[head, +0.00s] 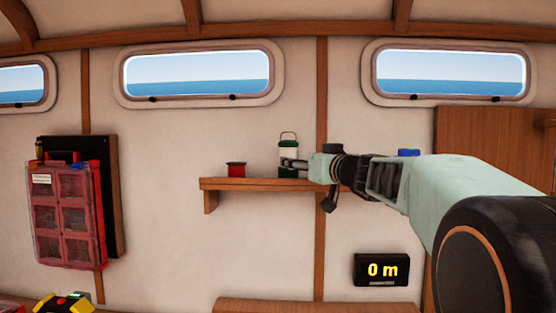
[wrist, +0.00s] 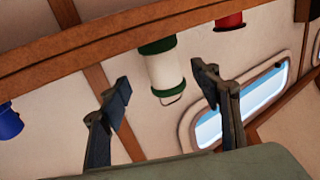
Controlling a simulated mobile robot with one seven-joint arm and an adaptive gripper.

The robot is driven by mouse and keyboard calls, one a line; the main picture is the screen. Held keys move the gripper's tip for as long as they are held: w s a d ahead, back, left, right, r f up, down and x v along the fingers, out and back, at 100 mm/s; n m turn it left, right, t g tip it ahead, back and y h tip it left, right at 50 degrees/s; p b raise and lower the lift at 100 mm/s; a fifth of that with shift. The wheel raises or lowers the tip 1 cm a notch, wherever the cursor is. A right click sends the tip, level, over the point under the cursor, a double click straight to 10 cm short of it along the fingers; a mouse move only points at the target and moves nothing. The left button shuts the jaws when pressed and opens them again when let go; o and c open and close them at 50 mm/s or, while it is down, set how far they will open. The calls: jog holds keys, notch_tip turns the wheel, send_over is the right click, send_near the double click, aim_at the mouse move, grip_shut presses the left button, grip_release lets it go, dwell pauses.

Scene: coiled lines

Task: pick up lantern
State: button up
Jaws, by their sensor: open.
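The lantern (head: 288,151) stands upright on a wooden wall shelf in the head view. It has a green top and base, a pale body and a thin wire handle on top. My gripper (head: 296,163) is at its front, overlapping its lower body in that view. In the wrist view the lantern (wrist: 166,70) appears upside down, between and beyond the two dark fingertips. My gripper (wrist: 160,82) is open, with a gap on both sides of the lantern. I cannot tell how far the fingers reach around it.
The wooden shelf (head: 250,184) also holds a red spool (head: 236,170) left of the lantern and a blue item (head: 408,153) to the right, partly behind my arm. Portholes are above. A red organizer (head: 70,215) hangs at left. A depth display (head: 382,270) is below.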

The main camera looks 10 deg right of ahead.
aim_at(288, 156)
jog(key=shift+p+x, duration=1.95)
jog(key=shift+x, duration=1.95)
jog(key=shift+a+f, duration=0.15)
jog(key=c, duration=1.5)
